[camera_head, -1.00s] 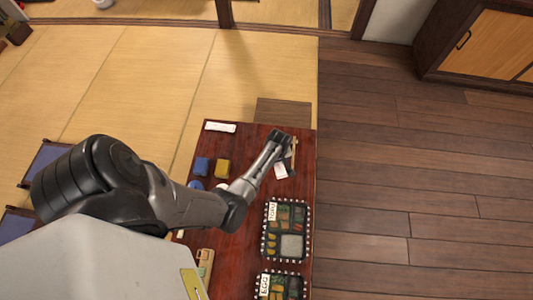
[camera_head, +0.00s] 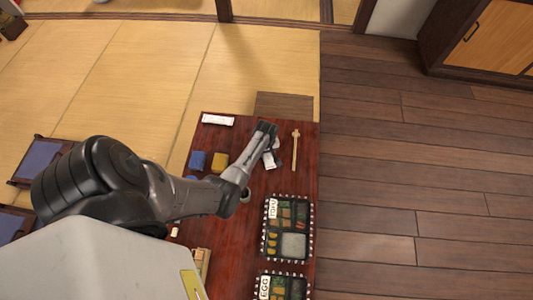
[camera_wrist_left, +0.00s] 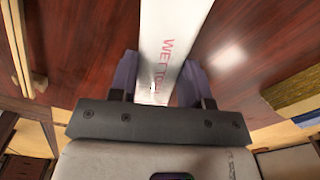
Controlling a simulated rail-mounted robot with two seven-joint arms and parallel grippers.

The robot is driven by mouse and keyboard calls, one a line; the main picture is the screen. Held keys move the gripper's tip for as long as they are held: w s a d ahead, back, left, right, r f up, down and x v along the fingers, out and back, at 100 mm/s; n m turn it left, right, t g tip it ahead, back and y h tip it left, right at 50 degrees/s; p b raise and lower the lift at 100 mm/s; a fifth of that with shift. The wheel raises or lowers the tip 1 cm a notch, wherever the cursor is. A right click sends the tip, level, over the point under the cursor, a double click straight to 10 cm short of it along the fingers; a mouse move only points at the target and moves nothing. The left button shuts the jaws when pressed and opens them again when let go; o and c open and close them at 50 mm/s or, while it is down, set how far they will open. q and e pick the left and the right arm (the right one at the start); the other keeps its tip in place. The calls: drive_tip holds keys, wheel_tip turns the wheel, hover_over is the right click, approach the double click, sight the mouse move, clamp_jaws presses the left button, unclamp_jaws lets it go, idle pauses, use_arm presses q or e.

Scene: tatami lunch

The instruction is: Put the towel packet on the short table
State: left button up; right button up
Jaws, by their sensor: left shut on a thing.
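The towel packet (camera_wrist_left: 168,45) is a long white strip with red lettering in the left wrist view. My left gripper (camera_wrist_left: 160,82) is shut on it, one finger on each side. In the head view the gripper (camera_head: 268,146) is over the far part of the dark red table (camera_head: 230,235), and part of the white packet (camera_head: 270,160) shows beneath it. I cannot tell how high the packet is above the table. A small, low brown table-like surface (camera_head: 285,102) adjoins the far end of the red table. My right gripper is out of view.
Chopsticks (camera_head: 295,150) lie right of the gripper. A blue block (camera_head: 198,160) and a yellow block (camera_head: 219,162) stand to its left. Another white strip (camera_head: 217,120) lies at the far left corner. Food trays (camera_head: 265,228) fill the near right side. The brown surface looks clear.

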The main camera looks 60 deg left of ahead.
use_arm(q)
drive_tip(key=shift+f, duration=0.1)
drive_tip(key=shift+f, duration=0.15)
drive_tip(key=o, duration=0.9)
wheel_tip(320, 180, up, 15)
drive_tip(key=s+m+y+p, duration=0.2)
drive_tip(key=m+p, duration=0.1)
drive_tip(key=p, duration=0.5)
drive_tip(key=s+d+r+m+t, duration=0.1)
drive_tip(key=s+d+r+m, duration=0.4)
drive_tip(key=d, duration=0.3)
drive_tip(key=s+d+r+m+t+h, duration=0.1)
drive_tip(key=s+d+r+m, duration=0.3)
drive_tip(key=d, duration=0.4)
drive_tip(key=s+d+r+m+t+h, duration=0.1)
drive_tip(key=s+d+r+m, duration=0.4)
drive_tip(key=d, duration=0.3)
drive_tip(key=shift+s+r+m+t, duration=0.3)
drive_tip(key=shift+s+r, duration=0.05)
drive_tip(key=shift+s, duration=0.55)
